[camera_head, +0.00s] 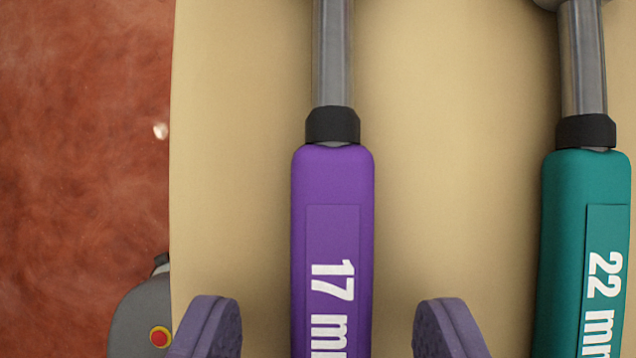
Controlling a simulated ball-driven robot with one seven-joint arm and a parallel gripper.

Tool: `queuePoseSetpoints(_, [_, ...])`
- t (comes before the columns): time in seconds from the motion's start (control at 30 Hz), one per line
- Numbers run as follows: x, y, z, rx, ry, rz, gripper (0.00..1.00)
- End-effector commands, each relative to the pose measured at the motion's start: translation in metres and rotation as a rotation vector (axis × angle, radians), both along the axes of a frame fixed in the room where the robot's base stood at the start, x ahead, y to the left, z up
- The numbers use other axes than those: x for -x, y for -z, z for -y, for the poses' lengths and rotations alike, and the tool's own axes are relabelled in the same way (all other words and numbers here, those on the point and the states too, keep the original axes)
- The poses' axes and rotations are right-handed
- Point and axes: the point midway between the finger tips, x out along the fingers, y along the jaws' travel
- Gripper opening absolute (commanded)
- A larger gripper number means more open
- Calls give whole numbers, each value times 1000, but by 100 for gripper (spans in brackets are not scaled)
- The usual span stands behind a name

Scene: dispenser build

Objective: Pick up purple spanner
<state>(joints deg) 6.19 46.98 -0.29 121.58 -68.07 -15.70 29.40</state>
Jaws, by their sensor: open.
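The purple spanner (332,190) lies on a pale tan surface, its metal shaft running up out of the top of the picture. Its purple handle is marked "17 m", with the rest of the label cut off at the bottom edge. My gripper (328,330) shows as two dark purple-grey finger pads at the bottom, one left and one right of the handle. The fingers are open, with a clear gap between each pad and the handle. The spanner's head and the lower end of its handle are out of view.
A teal spanner (585,200) marked "22 m" lies at the right, roughly parallel to the purple one. The tan tabletop (235,150) ends at a left edge, with reddish floor (80,120) beyond. A grey object with a red and yellow button (160,337) shows at lower left.

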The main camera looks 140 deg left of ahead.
Motion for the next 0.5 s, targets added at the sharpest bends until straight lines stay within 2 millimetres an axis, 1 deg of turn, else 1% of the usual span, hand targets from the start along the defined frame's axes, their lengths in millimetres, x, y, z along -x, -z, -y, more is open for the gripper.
queuePoseSetpoints(0.03, [-2, 4, 0, 1, -1, 2, 55])
queuePoseSetpoints(0.2, [-2, 2, 0, 1, 1, 2, 55])
queuePoseSetpoints(0.23, [-2, 2, 0, 1, 1, 2, 51])
queuePoseSetpoints(0.27, [-2, 2, 0, 1, 1, 2, 44])
queuePoseSetpoints(0.3, [-2, 1, 0, 1, 1, 2, 35])
queuePoseSetpoints(0.37, [-2, 1, 0, 1, 1, 2, 21])
queuePoseSetpoints(0.4, [-2, 1, 0, 1, 1, 2, 12])
queuePoseSetpoints(0.43, [-2, 1, 0, 1, 1, 2, 5])
queuePoseSetpoints(0.47, [-2, 1, 0, 1, 1, 2, 0])
queuePoseSetpoints(0.5, [-2, 1, 0, 1, 1, 2, 0])
